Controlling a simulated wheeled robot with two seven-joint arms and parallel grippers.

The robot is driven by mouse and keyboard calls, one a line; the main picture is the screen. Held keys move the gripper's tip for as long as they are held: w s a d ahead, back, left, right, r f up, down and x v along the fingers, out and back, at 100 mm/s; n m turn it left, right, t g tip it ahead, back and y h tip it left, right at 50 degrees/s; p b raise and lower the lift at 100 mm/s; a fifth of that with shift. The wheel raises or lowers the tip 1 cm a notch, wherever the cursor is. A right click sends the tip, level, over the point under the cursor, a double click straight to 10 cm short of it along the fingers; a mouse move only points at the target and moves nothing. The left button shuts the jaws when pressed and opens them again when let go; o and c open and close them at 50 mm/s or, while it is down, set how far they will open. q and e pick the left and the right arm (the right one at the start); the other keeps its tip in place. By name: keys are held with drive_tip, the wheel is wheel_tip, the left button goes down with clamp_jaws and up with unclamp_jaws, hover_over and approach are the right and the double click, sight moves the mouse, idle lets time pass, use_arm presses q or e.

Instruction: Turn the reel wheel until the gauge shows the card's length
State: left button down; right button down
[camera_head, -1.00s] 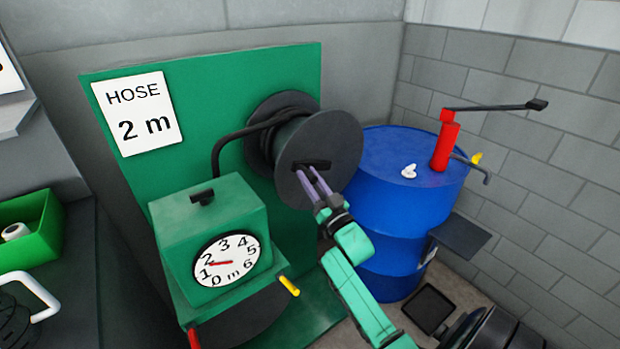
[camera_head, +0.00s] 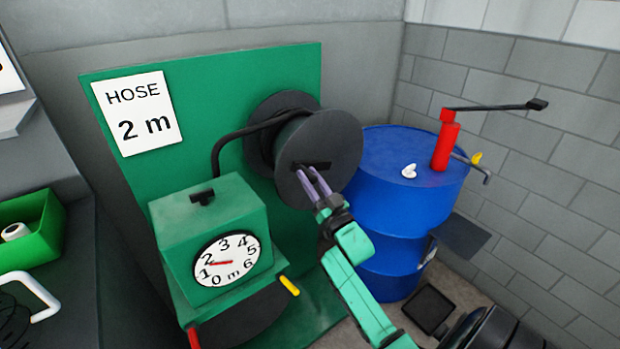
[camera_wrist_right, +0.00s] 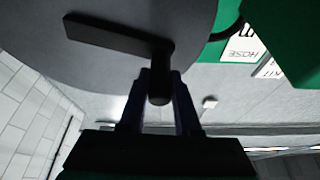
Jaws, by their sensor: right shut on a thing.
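The reel wheel (camera_head: 335,140) is a dark disc on the green board, with black hose wound behind it. A black crank handle (camera_head: 316,165) sits at its middle. My right gripper (camera_head: 313,182) is shut on the crank's knob; the right wrist view shows the knob (camera_wrist_right: 160,92) between the fingers and the crank arm (camera_wrist_right: 105,36) reaching left. The gauge (camera_head: 227,259) is a white dial on a green box, marked 0 to 6 m; its red needle points close to the 2. The white card (camera_head: 137,113) reads "HOSE 2 m". My left gripper is not in view.
A blue drum (camera_head: 400,215) with a red hand pump (camera_head: 445,145) stands right of the wheel. A green bin (camera_head: 35,240) and a white handle (camera_head: 35,290) are at the left.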

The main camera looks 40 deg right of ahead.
idle(0.3)
drive_tip(key=d+r+m+h+p, duration=0.1)
drive_tip(key=m+p, duration=0.1)
drive_tip(key=r+m+h+p, duration=0.1)
drive_tip(key=r+m+p, duration=0.1)
drive_tip(key=d+r+m+h+p, duration=0.1)
drive_tip(key=m+p, duration=0.1)
drive_tip(key=shift+d+r+g, duration=0.3)
drive_tip(key=shift+d+g, duration=0.05)
drive_tip(key=shift+g, duration=0.05)
drive_tip(key=c, duration=0.6)
unclamp_jaws()
drive_tip(key=b+v, duration=0.4)
drive_tip(key=v, duration=1)
drive_tip(key=shift+s, duration=0.3)
